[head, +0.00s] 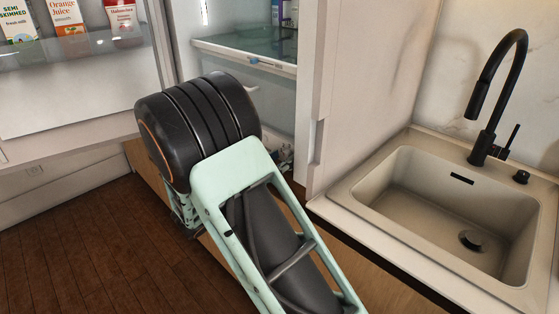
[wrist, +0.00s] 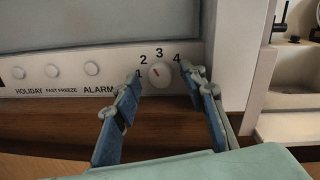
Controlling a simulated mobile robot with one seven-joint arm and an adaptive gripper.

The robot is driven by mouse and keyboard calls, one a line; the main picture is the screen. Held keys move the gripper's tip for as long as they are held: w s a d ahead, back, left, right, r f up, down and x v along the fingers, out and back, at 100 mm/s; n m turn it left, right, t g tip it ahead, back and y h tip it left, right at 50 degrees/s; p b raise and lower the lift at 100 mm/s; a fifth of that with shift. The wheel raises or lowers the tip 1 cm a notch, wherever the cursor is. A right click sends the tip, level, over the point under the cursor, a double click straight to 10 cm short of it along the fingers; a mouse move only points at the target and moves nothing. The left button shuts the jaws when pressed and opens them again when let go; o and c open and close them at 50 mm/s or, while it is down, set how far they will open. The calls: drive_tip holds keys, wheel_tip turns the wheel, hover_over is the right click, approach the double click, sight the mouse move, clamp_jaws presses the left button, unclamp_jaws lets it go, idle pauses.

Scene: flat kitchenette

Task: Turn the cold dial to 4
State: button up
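The cold dial (wrist: 161,75) is a small round white knob on the white control panel (wrist: 60,88), with 1, 2, 3 and 4 printed around it. A short red mark on its face leans up and left, roughly between 2 and 3. My gripper (wrist: 167,79) is open, with one blue-grey finger at each side of the dial. The left fingertip is by the 1 and the right one just below the 4. I cannot tell whether either finger touches the knob. In the head view my arm hides the dial and most of the gripper.
White buttons (wrist: 52,70) sit left of the dial, labelled holiday, fast freeze and alarm. In the head view, the open fridge has a glass shelf (head: 250,52), and cartons (head: 66,16) stand at upper left. A sink (head: 450,205) with a black tap (head: 490,95) is at right.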

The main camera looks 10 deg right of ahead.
drive_tip(key=shift+c, duration=0.3)
clamp_jaws()
drive_tip(key=shift+f+m+b, duration=0.2)
drive_tip(key=shift+m+b, duration=0.9)
drive_tip(key=m+b, duration=0.4)
drive_tip(key=shift+f, duration=0.1)
drive_tip(key=m+b, duration=0.4)
drive_tip(key=m, duration=0.1)
drive_tip(key=shift+h, duration=0.4)
drive_tip(key=shift+r, duration=0.2)
